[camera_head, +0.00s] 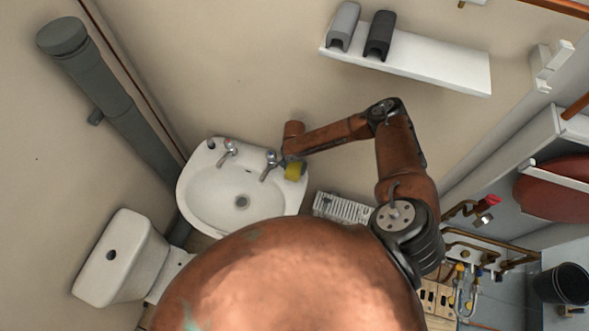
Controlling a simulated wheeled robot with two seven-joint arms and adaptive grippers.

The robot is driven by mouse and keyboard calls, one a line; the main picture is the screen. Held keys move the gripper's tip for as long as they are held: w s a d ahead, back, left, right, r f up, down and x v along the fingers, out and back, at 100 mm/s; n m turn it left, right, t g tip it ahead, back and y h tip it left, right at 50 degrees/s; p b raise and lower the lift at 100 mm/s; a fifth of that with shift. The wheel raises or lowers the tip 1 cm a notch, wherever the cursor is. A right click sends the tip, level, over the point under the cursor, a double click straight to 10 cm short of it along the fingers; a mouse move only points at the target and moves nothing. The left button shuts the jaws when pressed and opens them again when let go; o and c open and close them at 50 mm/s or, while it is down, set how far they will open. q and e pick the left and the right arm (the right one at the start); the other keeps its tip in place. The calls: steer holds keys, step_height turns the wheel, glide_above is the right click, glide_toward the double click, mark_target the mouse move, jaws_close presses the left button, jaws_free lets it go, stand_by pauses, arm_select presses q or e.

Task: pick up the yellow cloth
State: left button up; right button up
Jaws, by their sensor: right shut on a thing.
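The yellow cloth (293,171) shows as a small folded patch at the right rim of the white sink (213,190), near the right tap (269,163). My right gripper (288,162) reaches in from the right and is shut on the cloth. The gripper's fingers are small and partly hidden by the wrist and cloth. I cannot tell whether the cloth still touches the sink rim. My left gripper is not in view.
A second tap (227,149) stands at the sink's left. A toilet cistern (120,257) is at lower left, a grey pipe (110,105) at upper left. Copper pipes (470,245) are at right.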

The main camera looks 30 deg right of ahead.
steer(key=shift+d+r, duration=0.1)
steer(key=shift+r, duration=0.5)
steer(key=s+d+r+b, duration=0.2)
steer(key=s+r, duration=0.9)
steer(key=s, duration=0.2)
steer(key=shift+s+d+r, duration=0.15)
steer(key=shift+s+r, duration=0.25)
